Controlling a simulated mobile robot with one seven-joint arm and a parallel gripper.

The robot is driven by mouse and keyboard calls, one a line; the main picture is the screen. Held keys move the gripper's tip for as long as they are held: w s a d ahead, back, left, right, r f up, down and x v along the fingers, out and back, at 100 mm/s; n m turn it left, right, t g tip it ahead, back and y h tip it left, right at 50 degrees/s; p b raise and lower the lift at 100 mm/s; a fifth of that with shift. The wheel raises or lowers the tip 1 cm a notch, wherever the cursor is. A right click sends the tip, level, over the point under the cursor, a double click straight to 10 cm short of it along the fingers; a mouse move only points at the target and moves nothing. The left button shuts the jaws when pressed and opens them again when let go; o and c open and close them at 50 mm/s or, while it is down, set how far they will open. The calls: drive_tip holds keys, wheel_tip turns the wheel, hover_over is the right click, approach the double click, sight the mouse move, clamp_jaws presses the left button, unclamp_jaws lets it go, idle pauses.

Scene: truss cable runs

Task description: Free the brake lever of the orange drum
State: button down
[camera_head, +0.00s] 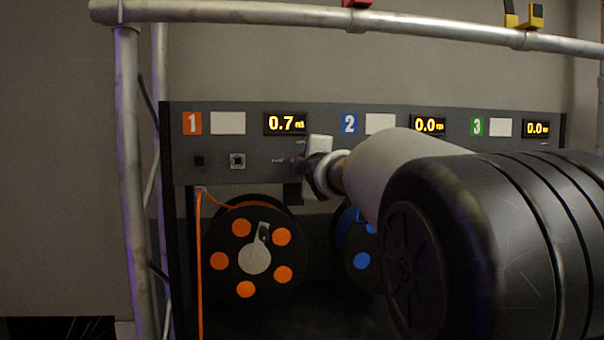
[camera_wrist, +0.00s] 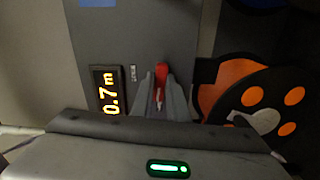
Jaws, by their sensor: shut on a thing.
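The orange drum (camera_head: 255,258) hangs below panel section 1 in the head view. It has a black face with orange discs and a grey hub, and an orange cable runs from its top to the left and down. In the wrist view the drum (camera_wrist: 262,98) is at the right, partly cut off. The red brake lever (camera_wrist: 161,73) stands on the panel between the fingers of my gripper (camera_wrist: 163,98), which is shut on it. In the head view my gripper (camera_head: 301,164) is at the panel, right of and above the drum, and mostly hides the lever.
The dark panel (camera_head: 262,174) carries sections 1, 2 and 3; display 1 (camera_head: 285,123) reads 0.7 m, and the others read 0.0. A blue drum (camera_head: 361,261) is partly hidden behind my arm. A truss post (camera_head: 130,180) stands left, with a horizontal tube (camera_head: 300,16) above.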

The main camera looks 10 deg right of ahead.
drive_tip(key=shift+n+b, duration=0.4)
drive_tip(key=shift+n, duration=0.1)
idle(0.3)
drive_tip(key=c, duration=1.7)
unclamp_jaws()
drive_tip(key=shift+s, duration=0.1)
